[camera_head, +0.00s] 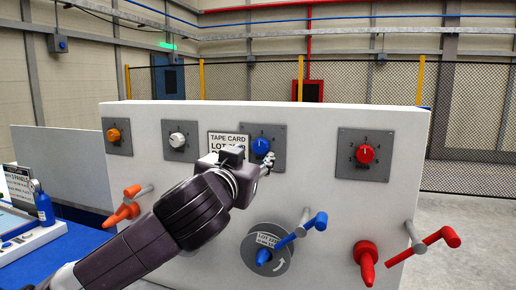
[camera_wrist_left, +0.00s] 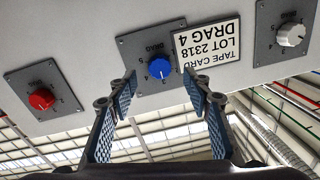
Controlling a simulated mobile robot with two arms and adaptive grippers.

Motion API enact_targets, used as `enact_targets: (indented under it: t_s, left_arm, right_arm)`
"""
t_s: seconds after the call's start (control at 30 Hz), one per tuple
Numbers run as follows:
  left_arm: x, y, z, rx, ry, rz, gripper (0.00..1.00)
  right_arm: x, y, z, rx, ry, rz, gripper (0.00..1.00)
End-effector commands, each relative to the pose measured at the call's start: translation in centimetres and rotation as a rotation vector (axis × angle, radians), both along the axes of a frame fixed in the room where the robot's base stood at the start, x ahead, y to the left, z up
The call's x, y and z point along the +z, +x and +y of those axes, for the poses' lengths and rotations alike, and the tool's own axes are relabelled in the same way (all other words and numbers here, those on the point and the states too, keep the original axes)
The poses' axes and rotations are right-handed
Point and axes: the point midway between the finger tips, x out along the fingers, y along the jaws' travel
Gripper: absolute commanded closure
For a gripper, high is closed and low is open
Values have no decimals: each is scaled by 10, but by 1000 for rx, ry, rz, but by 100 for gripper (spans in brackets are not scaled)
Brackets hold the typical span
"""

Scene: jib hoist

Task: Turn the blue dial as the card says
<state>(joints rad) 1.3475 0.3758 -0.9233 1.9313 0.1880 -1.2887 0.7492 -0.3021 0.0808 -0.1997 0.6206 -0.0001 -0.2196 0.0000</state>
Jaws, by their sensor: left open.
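The blue dial (camera_head: 261,146) sits on a grey square plate on the white panel; in the wrist view the dial (camera_wrist_left: 159,68) has numbers around it and the plate reads DRAG. The dial's exact setting is too small to read surely. The tape card (camera_head: 229,138) is left of the dial, its lower part hidden by my arm. In the wrist view the card (camera_wrist_left: 207,45) appears upside down and reads TAPE CARD, LOT 2318, DRAG 4. My left gripper (camera_head: 268,163) is open and empty, just in front of and below the dial, its fingers (camera_wrist_left: 160,88) apart. My right gripper is out of view.
An orange dial (camera_head: 113,135), a white dial (camera_head: 177,140) and a red dial (camera_head: 365,154) share the panel (camera_head: 310,118). Below are an orange crank (camera_head: 124,212), a blue crank (camera_head: 309,226) with a labelled grey disc (camera_head: 264,262), and red handles (camera_head: 367,262). A blue table (camera_head: 50,255) is at left.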

Motion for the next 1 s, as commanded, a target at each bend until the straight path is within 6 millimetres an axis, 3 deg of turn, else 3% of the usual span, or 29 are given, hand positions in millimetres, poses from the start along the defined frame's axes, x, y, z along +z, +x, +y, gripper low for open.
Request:
enact_targets:
  t_s: [0.33, 0.73, 1.0]
  left_arm:
    - [2, 45, -12, 0, -1, 1, 55]
    - [0, 51, -14, -1, 0, 0, 55]
    - [0, 51, -14, -1, -1, 0, 84]
  right_arm:
    - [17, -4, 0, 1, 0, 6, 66]
    - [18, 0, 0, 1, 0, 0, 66]
    - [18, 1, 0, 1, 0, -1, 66]
